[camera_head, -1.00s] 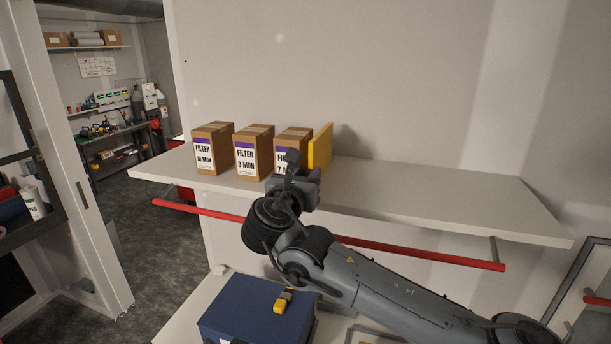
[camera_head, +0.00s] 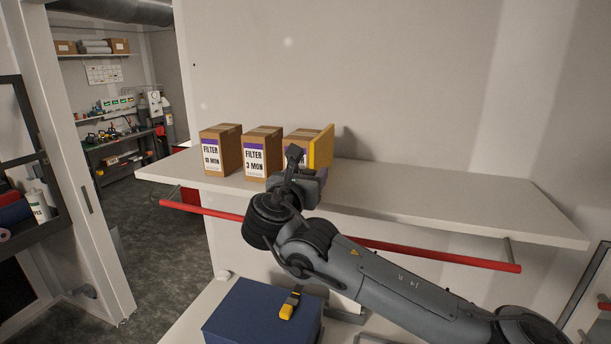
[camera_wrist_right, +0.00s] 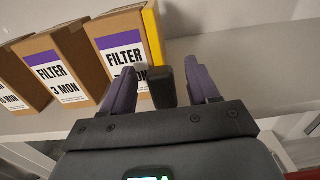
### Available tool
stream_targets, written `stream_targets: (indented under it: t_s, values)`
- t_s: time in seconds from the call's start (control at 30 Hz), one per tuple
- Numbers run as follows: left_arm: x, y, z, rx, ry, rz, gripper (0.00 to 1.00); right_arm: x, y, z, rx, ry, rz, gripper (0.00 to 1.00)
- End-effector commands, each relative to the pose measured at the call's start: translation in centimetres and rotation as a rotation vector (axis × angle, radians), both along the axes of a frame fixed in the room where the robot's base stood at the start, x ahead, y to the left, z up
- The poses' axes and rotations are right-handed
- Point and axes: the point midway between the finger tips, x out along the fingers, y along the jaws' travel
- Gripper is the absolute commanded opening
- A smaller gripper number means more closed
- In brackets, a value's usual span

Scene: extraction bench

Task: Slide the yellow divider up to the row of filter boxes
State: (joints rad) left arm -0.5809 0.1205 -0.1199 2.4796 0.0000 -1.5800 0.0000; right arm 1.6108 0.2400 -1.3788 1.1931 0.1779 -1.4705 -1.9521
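The yellow divider (camera_head: 321,148) stands upright on the shelf at the right end of the row of filter boxes. It also shows in the right wrist view (camera_wrist_right: 153,45), right beside the third box, with little or no gap visible. The row has the 10 MON box (camera_head: 221,150), the 3 MON box (camera_head: 262,152) and a third box (camera_head: 300,135), whose label my arm mostly hides in the head view. My right gripper (camera_wrist_right: 162,80) is in front of the divider, its purple fingers apart. A dark upright block (camera_wrist_right: 164,85) sits between them, touching neither visibly. My left gripper is out of view.
The shelf (camera_head: 450,200) is clear to the right of the divider. A red rail (camera_head: 440,257) runs along its front below the edge. Below stands a blue case (camera_head: 245,312) with a yellow-and-black item (camera_head: 289,304) on it.

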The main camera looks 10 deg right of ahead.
Motion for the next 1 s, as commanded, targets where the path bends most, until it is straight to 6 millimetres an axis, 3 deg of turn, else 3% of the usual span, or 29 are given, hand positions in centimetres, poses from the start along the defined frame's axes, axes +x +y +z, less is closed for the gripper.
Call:
stream_targets:
  t_s: [0.37,1.0]
  values:
    - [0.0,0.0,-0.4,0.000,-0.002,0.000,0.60,-0.6,0.4,-0.1,0.001,0.000,0.002,0.60]
    - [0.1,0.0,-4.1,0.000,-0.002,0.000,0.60,-8.6,5.0,-0.2,0.000,0.000,0.002,0.60]
